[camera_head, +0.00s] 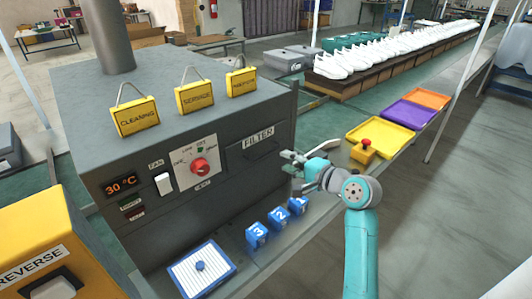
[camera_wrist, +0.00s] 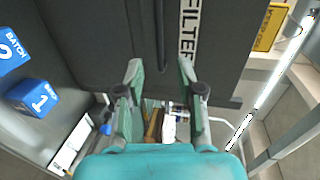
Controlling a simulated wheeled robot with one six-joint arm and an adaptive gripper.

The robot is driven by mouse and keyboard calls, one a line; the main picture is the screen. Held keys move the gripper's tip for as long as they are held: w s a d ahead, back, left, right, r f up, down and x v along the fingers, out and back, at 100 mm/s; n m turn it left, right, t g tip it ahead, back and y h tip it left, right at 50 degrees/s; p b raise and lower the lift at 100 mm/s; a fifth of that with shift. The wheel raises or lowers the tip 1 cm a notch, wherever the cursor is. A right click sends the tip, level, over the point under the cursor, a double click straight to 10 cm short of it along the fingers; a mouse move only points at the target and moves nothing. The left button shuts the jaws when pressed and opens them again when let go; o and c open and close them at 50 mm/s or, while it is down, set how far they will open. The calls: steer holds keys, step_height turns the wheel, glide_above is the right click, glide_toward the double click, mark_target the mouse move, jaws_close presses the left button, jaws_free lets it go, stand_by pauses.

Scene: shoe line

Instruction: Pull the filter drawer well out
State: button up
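The filter drawer (camera_head: 262,158) is a dark grey front in the machine's side, with a white FILTER label (camera_head: 258,138) and a dark handle (camera_head: 261,152) below the label. It looks flush with the machine. In the wrist view the label (camera_wrist: 190,30) runs vertically, with the dark handle bar (camera_wrist: 160,35) beside it. My gripper (camera_head: 287,164) is just right of the drawer front. In the wrist view my gripper (camera_wrist: 160,72) has its two fingers apart, facing the drawer front, with nothing between them. The handle lies beyond the fingertips; the exact gap is hard to tell.
A yellow box with a red button (camera_head: 365,150) and yellow, purple and orange trays stand to the right. Yellow signs (camera_head: 192,97) stand on the machine's top.

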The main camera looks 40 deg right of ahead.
mark_target(266, 153)
steer(key=x, duration=1)
steer(key=shift+w, duration=0.1)
jaws_close()
